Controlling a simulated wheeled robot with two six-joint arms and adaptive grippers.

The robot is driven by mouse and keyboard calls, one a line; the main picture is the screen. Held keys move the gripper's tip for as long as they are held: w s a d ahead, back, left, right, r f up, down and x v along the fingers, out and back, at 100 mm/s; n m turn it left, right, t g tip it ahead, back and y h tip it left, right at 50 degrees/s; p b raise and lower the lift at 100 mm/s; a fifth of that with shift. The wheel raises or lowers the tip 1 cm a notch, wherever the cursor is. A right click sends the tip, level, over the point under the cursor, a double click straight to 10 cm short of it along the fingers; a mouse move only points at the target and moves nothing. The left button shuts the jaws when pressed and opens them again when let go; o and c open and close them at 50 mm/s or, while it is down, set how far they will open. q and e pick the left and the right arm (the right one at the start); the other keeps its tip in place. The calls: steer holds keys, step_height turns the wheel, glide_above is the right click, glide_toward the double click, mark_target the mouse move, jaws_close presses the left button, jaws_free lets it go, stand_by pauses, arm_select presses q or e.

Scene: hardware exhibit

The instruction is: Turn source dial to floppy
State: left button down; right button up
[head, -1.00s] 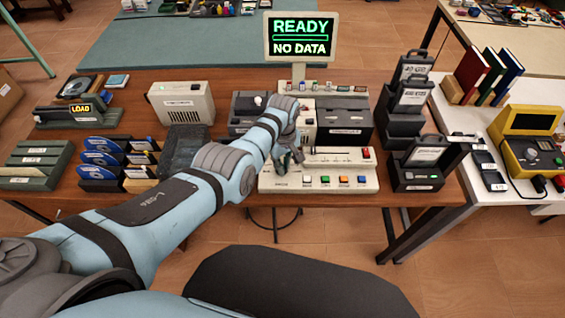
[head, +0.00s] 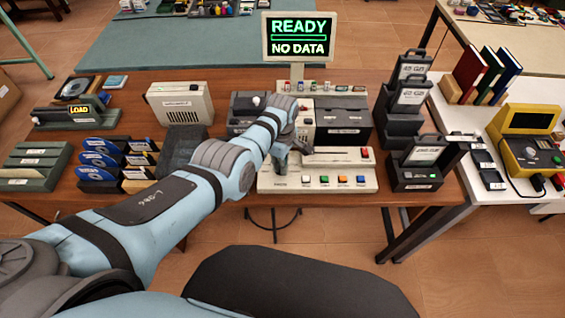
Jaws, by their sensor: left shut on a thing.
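The beige control console (head: 330,182) stands at the front middle of the wooden table, with a row of coloured buttons along its front. My left gripper (head: 281,158) is low over the console's left part, pointing down. It is shut on the source dial, which the gripper and wrist hide almost wholly, so its pointer and setting cannot be read. The screen (head: 298,37) behind reads "READY" and "NO DATA" in green. My right gripper is not in view.
Dark drive units (head: 345,120) stand right behind the console. Black cartridge holders (head: 414,166) stand to its right. Blue-labelled disks (head: 98,160) and a beige speaker-like box (head: 180,102) are to the left. A yellow device (head: 528,140) sits on the white table.

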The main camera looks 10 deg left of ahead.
arm_select(q)
steer(key=c, duration=1.6)
jaws_free()
steer(key=shift+a, duration=0.1)
steer(key=shift+w+r, duration=0.1)
steer(key=shift+r, duration=0.25)
step_height(320, 180, up, 11)
steer(key=shift+r, duration=0.1)
